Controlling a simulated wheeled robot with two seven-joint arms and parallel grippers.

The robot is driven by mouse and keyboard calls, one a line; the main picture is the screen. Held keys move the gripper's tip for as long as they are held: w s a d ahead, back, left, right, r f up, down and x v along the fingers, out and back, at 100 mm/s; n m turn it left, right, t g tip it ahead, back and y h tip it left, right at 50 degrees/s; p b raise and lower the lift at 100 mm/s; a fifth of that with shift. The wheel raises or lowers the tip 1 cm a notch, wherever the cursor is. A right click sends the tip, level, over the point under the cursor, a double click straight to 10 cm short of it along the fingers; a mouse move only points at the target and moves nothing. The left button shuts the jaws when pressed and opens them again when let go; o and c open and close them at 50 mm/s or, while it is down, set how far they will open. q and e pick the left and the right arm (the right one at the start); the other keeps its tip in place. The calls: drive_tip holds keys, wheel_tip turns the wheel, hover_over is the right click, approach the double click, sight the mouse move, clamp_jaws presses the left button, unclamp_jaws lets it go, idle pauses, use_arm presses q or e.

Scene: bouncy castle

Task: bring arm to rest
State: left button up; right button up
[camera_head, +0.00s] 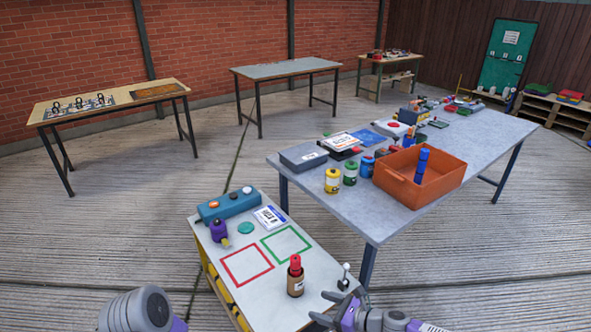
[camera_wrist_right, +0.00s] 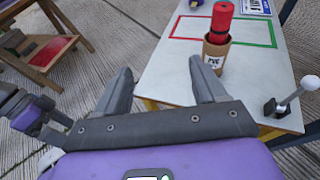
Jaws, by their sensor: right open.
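My right gripper (camera_head: 322,307) is at the front right of the small table in the head view, its fingers pointing left. In the right wrist view its two fingers (camera_wrist_right: 160,76) are spread apart with nothing between them. A brown cup (camera_head: 296,287) with a red cylinder (camera_head: 295,265) standing in it is on the small table (camera_head: 255,292), just beyond the fingers and apart from them. The cup (camera_wrist_right: 214,58) also shows in the right wrist view, with a dark label.
A lever with a pale ball knob (camera_head: 345,268) stands at the small table's right corner, close to my right gripper. Red (camera_head: 247,264) and green (camera_head: 286,242) outlined squares are empty. A larger grey table (camera_head: 330,205) behind holds an orange crate (camera_head: 446,185) and several jars.

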drive_tip(key=s+a+f+n+g+h, duration=0.3)
drive_tip(key=s+a+f+n+g, duration=0.3)
drive_tip(key=s+f+n, duration=0.6)
use_arm(q)
drive_tip(key=shift+s+a+r+g+p, duration=0.15)
drive_tip(key=shift+s+r+g+p, duration=0.15)
drive_tip(key=shift+s+r+p, duration=0.3)
drive_tip(key=shift+s+a+r+g+p, duration=0.15)
drive_tip(key=shift+s+r+g+p, duration=0.2)
drive_tip(key=shift+s, duration=0.4)
use_arm(e)
drive_tip(key=s+d+f+n+h, duration=0.1)
drive_tip(key=s+d+n+h, duration=0.1)
drive_tip(key=s+n, duration=0.3)
drive_tip(key=s+d+f+n+g+h, duration=0.1)
drive_tip(key=s+d+f+n+h, duration=0.1)
drive_tip(key=s, duration=0.6)
drive_tip(key=shift+s+d+f+n+h, duration=0.35)
drive_tip(key=shift+d+n+h, duration=0.25)
drive_tip(key=shift+d+n, duration=1)
